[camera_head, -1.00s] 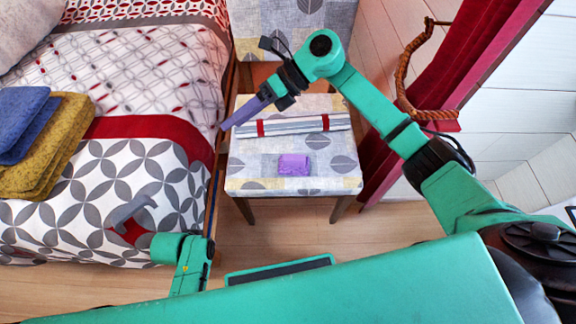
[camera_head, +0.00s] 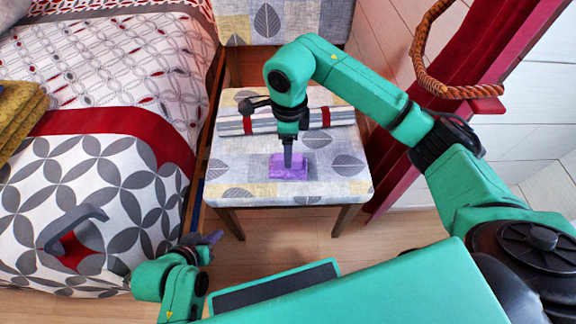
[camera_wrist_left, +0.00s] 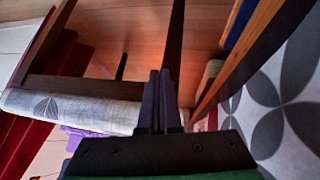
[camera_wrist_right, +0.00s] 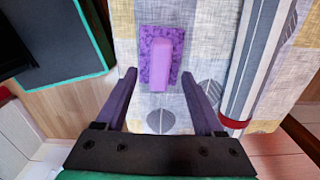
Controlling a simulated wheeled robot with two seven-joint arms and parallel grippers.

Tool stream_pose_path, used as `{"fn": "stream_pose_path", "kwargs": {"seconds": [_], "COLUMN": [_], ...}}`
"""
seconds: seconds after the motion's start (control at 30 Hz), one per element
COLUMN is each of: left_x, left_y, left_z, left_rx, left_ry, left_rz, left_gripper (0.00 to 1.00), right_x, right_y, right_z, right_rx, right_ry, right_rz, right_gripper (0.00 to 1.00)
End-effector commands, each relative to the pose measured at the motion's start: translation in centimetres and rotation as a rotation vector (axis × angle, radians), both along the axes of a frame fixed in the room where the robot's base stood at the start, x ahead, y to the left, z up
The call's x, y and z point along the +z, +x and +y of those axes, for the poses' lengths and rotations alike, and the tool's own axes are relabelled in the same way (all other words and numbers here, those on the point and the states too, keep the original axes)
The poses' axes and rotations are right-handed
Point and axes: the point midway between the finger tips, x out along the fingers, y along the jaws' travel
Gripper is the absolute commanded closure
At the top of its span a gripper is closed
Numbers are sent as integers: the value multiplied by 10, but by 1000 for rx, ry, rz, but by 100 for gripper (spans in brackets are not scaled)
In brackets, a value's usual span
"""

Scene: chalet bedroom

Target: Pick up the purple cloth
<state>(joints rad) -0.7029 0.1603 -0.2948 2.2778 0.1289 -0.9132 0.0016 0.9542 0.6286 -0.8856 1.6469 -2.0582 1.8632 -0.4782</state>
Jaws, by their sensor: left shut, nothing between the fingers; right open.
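The purple cloth (camera_head: 299,173) lies folded on the chair's patterned seat (camera_head: 352,185), near the front edge. My right gripper (camera_head: 288,163) points down over it, partly covering it in the head view. In the right wrist view, the cloth (camera_wrist_right: 148,75) has a raised, lighter fold along its middle. The open fingers (camera_wrist_right: 158,76) are spread to either side of the cloth. Whether the fingertips touch the seat, I cannot tell. My left gripper (camera_head: 214,238) is shut and empty, low between the bed and the chair; its fingers (camera_wrist_left: 159,75) are together in the left wrist view.
A rolled grey-striped bundle with red bands (camera_head: 342,116) lies behind the cloth on the seat. A red curtain (camera_head: 470,105) and rope (camera_head: 424,60) are at right.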

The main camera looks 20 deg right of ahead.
Motion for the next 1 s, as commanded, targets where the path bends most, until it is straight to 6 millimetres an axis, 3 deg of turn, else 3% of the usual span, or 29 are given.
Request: {"fn": "stream_pose_path", "kwargs": {"seconds": [0.03, 0.2, 0.43, 0.47, 0.63, 1.0], "left_x": [-9, -16, -14, -14, -14, -14], "left_y": [1, 6, 7, 7, 7, 6], "left_z": [-6, -25, -28, -28, -28, -27], "left_rx": [-2, 6, 8, 8, 9, 7], "left_ry": [-21, -99, -114, -114, -113, -108], "left_rz": [-24, -126, -145, -145, -144, -136], "left_gripper": [100, 100, 100, 100, 100, 100], "right_x": [-13, -41, -43, -43, -42, -38], "right_y": [-1, 0, 0, 0, 0, 1], "right_z": [1, 1, 1, 1, 1, 1], "right_rx": [0, -2, -2, -2, -2, -3], "right_ry": [1, 2, 3, 3, 2, 3], "right_rz": [3, 2, -2, -2, -1, -2], "right_gripper": [30, 30, 30, 34, 99, 100]}}
